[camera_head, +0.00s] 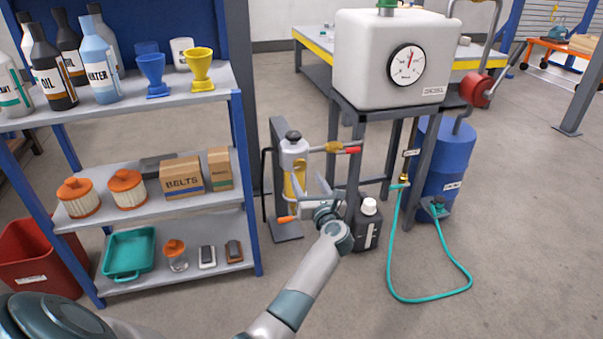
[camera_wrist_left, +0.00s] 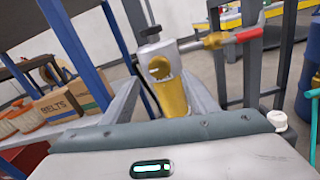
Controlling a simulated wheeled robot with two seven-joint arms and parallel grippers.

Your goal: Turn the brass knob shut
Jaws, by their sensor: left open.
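The brass knob (camera_wrist_left: 158,68) shows in the left wrist view as a round brass piece on the front of the pale filter head (camera_wrist_left: 157,50). A yellow bowl (camera_wrist_left: 172,95) hangs below it. In the head view the filter unit (camera_head: 294,147) stands on a dark post between the shelf and the tank stand. My left gripper (camera_head: 318,190) is in front of the unit. Its two grey fingers are spread and empty, with the knob and bowl between them in the wrist view. I cannot tell how far the fingertips are from the knob. My right gripper is out of view.
A brass valve with a red handle (camera_head: 352,150) sticks out right of the filter head. An orange-tipped lever (camera_head: 286,219) is low at left. A black jug (camera_head: 367,228) stands right of my gripper. The blue-framed shelf (camera_head: 244,170) is at left, the tank (camera_head: 372,75) above right.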

